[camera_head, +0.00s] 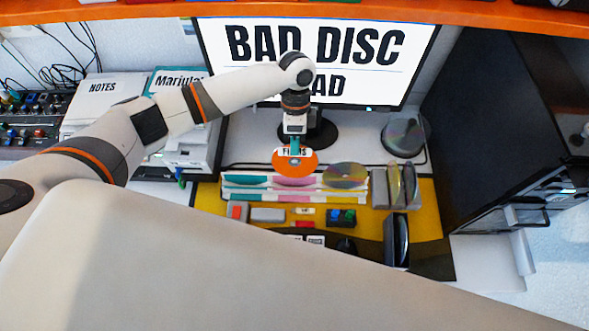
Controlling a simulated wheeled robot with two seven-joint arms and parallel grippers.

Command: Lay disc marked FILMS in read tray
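The orange disc marked FILMS (295,166) is at the back edge of the disc rack, its face showing and its white label partly covered by my fingers. My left gripper (294,148) points down at the disc's upper edge, and its teal fingertips appear closed on it. Whether the disc is clear of the rack I cannot tell. I cannot pick out the read tray for certain in this view. My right gripper is not in view.
A white rack (268,196) holds teal and pink discs. A shiny disc (345,175) lies at its right, beside a grey holder (381,192) with upright discs. A monitor (412,60) stands behind, a black cabinet (490,120) at right. Small items lie on the yellow mat (428,215).

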